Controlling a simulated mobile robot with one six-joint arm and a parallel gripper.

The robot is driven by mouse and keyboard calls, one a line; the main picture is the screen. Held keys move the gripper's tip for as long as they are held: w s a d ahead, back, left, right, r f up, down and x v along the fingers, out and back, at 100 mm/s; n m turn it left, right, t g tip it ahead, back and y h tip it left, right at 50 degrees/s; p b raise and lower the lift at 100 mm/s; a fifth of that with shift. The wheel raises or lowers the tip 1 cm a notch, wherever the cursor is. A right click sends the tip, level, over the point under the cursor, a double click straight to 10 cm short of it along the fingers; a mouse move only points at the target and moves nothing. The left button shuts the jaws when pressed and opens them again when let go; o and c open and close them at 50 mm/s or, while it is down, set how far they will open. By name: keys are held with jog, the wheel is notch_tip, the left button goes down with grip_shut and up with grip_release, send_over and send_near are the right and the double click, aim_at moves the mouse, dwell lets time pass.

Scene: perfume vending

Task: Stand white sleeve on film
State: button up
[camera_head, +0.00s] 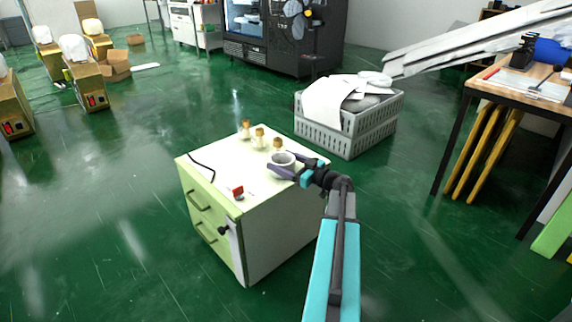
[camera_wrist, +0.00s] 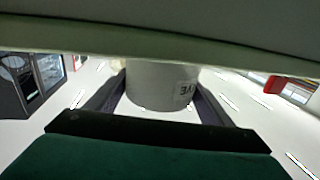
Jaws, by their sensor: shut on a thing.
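The white sleeve (camera_head: 283,159) is a short round ring with a dark opening, above the right part of the cabinet's white top (camera_head: 213,163). My gripper (camera_head: 284,168) is shut on it, one finger on each side. In the wrist view the sleeve (camera_wrist: 160,86) fills the gap between the dark fingers, and part of a label with dark letters shows on its wall. It looks upright; I cannot tell whether it touches the top. I cannot make out the film.
Several small bottles with tan caps, such as this one (camera_head: 260,138), stand behind the sleeve. A small red-and-white object (camera_head: 236,191) and a black cable (camera_head: 203,166) are near the front left. A grey crate (camera_head: 348,137) stands on the floor behind.

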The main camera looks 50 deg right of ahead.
dwell(0.4)
jog(key=o, duration=1)
jog(key=shift+f, duration=0.15)
jog(key=shift+s+r, duration=0.1)
jog(key=shift+r, duration=0.1)
jog(key=shift+s+p, duration=0.3)
jog(key=shift+s, duration=0.05)
jog(key=s+p, duration=0.1)
jog(key=s, duration=0.2)
jog(key=s+d+p, duration=0.1)
jog(key=s+p, duration=0.1)
jog(key=s, duration=0.2)
jog(key=s+p, duration=0.1)
jog(key=s, duration=0.3)
jog(key=shift+d, duration=0.25)
